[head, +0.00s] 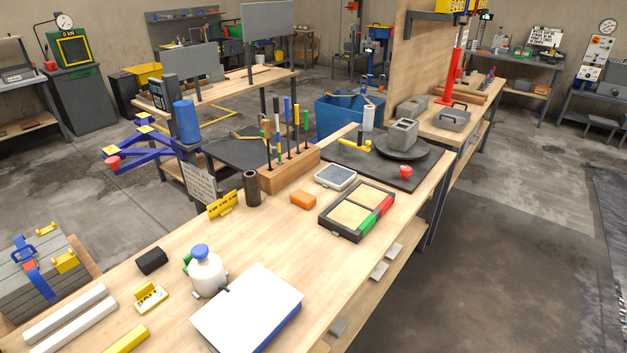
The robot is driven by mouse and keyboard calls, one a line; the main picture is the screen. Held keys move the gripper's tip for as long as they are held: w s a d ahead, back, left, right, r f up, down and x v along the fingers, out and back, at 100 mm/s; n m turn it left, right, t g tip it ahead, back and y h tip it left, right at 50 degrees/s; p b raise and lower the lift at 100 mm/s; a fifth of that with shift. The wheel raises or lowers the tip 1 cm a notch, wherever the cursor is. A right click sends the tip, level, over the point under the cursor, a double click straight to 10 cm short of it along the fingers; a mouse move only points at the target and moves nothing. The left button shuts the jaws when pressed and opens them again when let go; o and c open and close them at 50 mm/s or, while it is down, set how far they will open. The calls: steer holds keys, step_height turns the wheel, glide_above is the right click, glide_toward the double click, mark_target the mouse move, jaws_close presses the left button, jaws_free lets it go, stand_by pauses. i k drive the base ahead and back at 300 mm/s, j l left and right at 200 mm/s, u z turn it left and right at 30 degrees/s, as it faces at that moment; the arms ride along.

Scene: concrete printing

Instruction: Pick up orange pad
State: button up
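The orange pad (303,200) is a small block with rounded edges. It lies flat on the wooden workbench (262,240), near the middle of the head view. It stands apart from the things around it, and nothing covers it. My gripper is not in view.
Right of the pad is a black-framed tray (328,228) with tan panels; behind it, a grey-topped box (335,177). A wooden tool rack (289,171) and dark cylinder (251,188) stand behind left. A white bottle (206,272) and white board (247,308) are in front. Bench between is clear.

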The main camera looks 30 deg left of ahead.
mark_target(303, 199)
steer(key=i+u, duration=0.15)
steer(key=i, duration=0.7)
steer(key=i+l+u, duration=0.15)
steer(key=i, duration=0.7)
steer(key=i+j+u, duration=0.1)
steer(key=i+u, duration=0.15)
steer(key=u, duration=0.2)
steer(key=i+u, duration=0.3)
steer(key=u, duration=0.15)
steer(key=i+u, duration=0.25)
steer(key=u, duration=0.2)
steer(key=i+l+u, duration=0.2)
steer(key=u, duration=0.25)
steer(key=i+l+u, duration=0.1)
steer(key=u, duration=0.6)
